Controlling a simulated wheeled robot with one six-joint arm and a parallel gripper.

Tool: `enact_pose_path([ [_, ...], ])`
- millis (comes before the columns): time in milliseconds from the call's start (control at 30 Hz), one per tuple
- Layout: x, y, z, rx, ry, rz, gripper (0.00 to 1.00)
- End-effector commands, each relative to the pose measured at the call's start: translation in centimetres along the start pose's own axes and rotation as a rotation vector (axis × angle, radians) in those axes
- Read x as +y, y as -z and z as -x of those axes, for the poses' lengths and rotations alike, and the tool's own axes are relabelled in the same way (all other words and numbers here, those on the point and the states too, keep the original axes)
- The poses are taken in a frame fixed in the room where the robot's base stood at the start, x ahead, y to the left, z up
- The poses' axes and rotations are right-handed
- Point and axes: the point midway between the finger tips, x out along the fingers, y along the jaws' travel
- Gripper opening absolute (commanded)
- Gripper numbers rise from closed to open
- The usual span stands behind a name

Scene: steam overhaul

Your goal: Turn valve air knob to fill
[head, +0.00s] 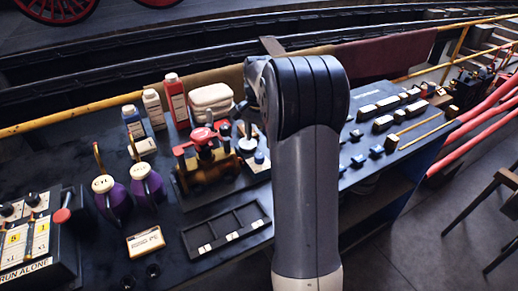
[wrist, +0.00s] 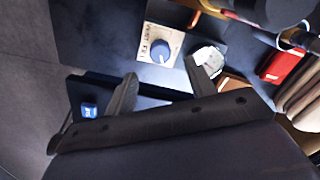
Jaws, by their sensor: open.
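The air knob (wrist: 166,48) is a round blue knob on a small beige plate (wrist: 150,33) with dark lettering in the wrist view. The lettering appears to read VENT and FILL, tilted, and the knob's exact setting is hard to tell. My gripper (wrist: 164,88) is open and empty, its two dark fingers spread below the knob in the picture and apart from it. In the head view a small blue knob on a pale plate (head: 259,157) beside my arm seems to be the same one; my gripper is hidden there behind my arm.
A toy-like locomotive (head: 205,165) stands left of the plate, with a divided dark tray (head: 228,232) in front. Purple oil cans (head: 147,188), bottles (head: 176,100) and a RUN ALONE panel (head: 38,240) fill the left. A white round piece (wrist: 209,60) lies near the right finger.

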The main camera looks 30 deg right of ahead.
Motion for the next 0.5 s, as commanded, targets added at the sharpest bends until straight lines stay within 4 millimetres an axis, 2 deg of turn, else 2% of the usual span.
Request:
enact_pose_path([
  [100, 0.0, 0.0, 2.0, 0.002, 0.002, 0.0, 0.52],
  [200, 0.0, 0.0, 3.1, 0.001, 0.001, 0.0, 0.52],
  [500, 0.0, 0.0, 3.7, -0.001, -0.001, 0.0, 0.52],
])
